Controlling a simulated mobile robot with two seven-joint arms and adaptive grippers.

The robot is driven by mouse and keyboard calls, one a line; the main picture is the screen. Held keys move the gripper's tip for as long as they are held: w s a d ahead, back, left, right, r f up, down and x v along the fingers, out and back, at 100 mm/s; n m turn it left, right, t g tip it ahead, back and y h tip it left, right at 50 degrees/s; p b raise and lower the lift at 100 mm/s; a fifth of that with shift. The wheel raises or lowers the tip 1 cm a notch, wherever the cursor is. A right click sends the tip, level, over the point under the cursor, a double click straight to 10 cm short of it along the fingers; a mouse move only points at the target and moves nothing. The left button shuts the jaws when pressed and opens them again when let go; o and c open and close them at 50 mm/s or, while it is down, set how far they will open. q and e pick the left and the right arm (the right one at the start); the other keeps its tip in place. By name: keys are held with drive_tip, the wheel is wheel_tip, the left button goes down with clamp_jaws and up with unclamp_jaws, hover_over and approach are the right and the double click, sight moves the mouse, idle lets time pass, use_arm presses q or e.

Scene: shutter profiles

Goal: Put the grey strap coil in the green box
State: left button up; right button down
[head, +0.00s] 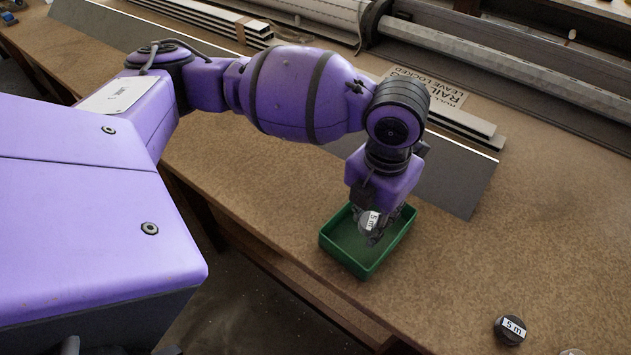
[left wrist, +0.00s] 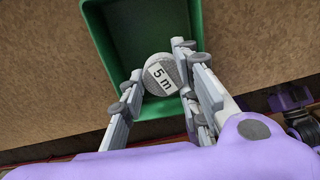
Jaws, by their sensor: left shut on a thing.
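The grey strap coil (head: 366,225), a round disc with a white "5 m" label, is held in my left gripper (head: 376,226). The coil also shows in the left wrist view (left wrist: 160,72), between the two fingers of the gripper (left wrist: 155,85). The green box (head: 362,270) stands on the workbench near its front edge. The coil and fingertips are over the box's opening; how far they are above its floor is hard to tell. The box also shows in the left wrist view (left wrist: 107,50), with bare floor beyond the coil. My right gripper is not in view.
A darker coil (head: 510,330) with a "5 m" label lies on the bench at the lower right. A long grey profile (head: 455,185) lies behind the box. A sign (head: 425,88) and more rails (head: 520,80) lie farther back.

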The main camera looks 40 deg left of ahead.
sight(367, 224)
use_arm(q)
drive_tip(key=shift+w+a+f, duration=0.25)
drive_tip(key=shift+w+f, duration=0.05)
drive_tip(key=shift+f, duration=0.15)
drive_tip(key=f, duration=0.3)
drive_tip(key=shift+w+a+f, duration=0.15)
drive_tip(key=shift+w+f, duration=0.1)
drive_tip(key=shift+f, duration=0.05)
drive_tip(key=shift+r, duration=0.1)
drive_tip(key=o, duration=1.2)
drive_tip(key=shift+c, duration=0.2)
